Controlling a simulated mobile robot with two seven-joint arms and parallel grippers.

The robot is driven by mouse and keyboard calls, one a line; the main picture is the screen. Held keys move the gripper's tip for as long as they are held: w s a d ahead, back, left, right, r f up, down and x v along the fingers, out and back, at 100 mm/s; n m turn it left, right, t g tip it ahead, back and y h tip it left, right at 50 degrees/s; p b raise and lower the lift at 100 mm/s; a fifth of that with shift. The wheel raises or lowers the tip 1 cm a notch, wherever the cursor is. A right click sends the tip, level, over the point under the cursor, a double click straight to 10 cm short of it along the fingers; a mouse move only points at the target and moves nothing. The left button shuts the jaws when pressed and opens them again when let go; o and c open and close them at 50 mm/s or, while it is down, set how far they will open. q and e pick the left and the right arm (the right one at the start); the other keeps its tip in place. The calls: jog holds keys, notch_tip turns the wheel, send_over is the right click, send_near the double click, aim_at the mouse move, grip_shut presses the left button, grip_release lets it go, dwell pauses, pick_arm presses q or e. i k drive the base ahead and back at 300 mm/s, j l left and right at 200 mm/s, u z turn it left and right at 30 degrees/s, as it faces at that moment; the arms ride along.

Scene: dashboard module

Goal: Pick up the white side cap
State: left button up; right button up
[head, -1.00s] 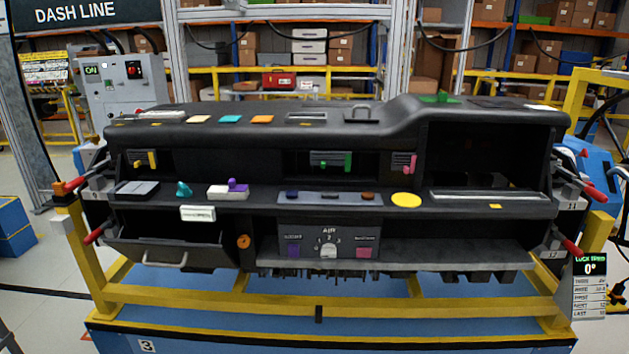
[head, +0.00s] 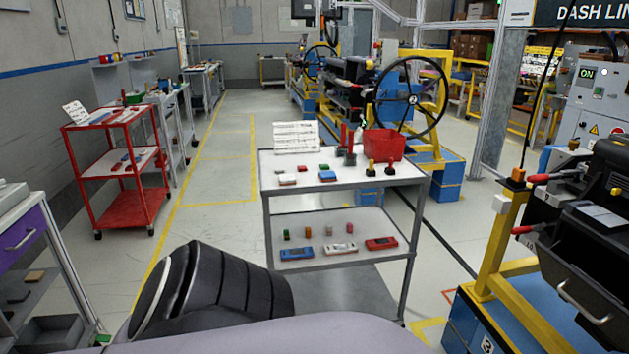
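A grey cart (head: 343,165) stands ahead in the head view, with several small parts on its top. One small whitish block (head: 287,180) lies near the top's front left edge and may be the white side cap. It is too small to be sure. A pale small piece (head: 349,228) stands on the lower shelf. Neither of my grippers is in view. A black ribbed part of my own body fills the bottom left of the view.
A blue part (head: 327,176), a red bin (head: 383,144) and a white sign (head: 296,136) are on the cart top. A red cart (head: 118,170) stands left, the dashboard rig (head: 497,243) right. Floor between the carts is clear.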

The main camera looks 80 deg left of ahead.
aim_at(286, 179)
jog(key=u, duration=2.6)
jog(key=z, duration=0.5)
jog(key=i+j+z, duration=0.15)
jog(key=z, duration=0.25)
jog(key=j+z, duration=0.65)
jog(key=j, duration=0.15)
jog(key=i+j+z, duration=0.2)
jog(key=j, duration=0.15)
jog(key=j+z, duration=0.1)
jog(key=j, duration=0.65)
jog(key=k+j+z, duration=0.1)
jog(key=j, duration=0.65)
